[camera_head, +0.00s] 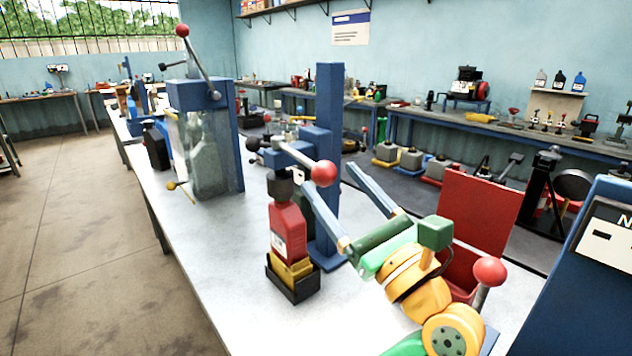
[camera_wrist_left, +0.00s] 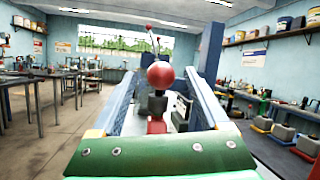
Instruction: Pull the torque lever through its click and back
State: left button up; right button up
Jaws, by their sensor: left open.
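The torque lever (camera_head: 302,157) is a grey bar with a red ball knob (camera_head: 323,173), reaching out from a blue post (camera_head: 329,130). A black cap piece sits over a red bottle (camera_head: 288,232) below the lever. My left gripper (camera_head: 328,176) is open, with its two blue fingers on either side of the red knob. In the left wrist view the knob (camera_wrist_left: 160,75) is between the fingers, with a gap to each. I cannot tell how deep the knob sits between them. My right gripper is not in view.
The bottle stands in a black holder (camera_head: 293,285) on the white bench (camera_head: 215,255). A blue station (camera_head: 200,95) with another red-knobbed lever stands further back. A red open box (camera_head: 480,215) and another red knob (camera_head: 489,271) are near my arm. The bench front is clear.

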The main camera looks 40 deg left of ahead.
aim_at(314, 163)
pick_arm(q)
jog(key=shift+w+a+f, duration=0.1)
jog(key=shift+w+f, duration=0.05)
jog(key=shift+f, duration=0.35)
jog(key=p+x, duration=0.3)
jog(key=x, duration=0.4)
jog(key=shift+r, duration=0.1)
jog(key=shift+a, duration=0.1)
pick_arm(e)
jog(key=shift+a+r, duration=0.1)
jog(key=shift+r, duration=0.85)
pick_arm(q)
grip_shut()
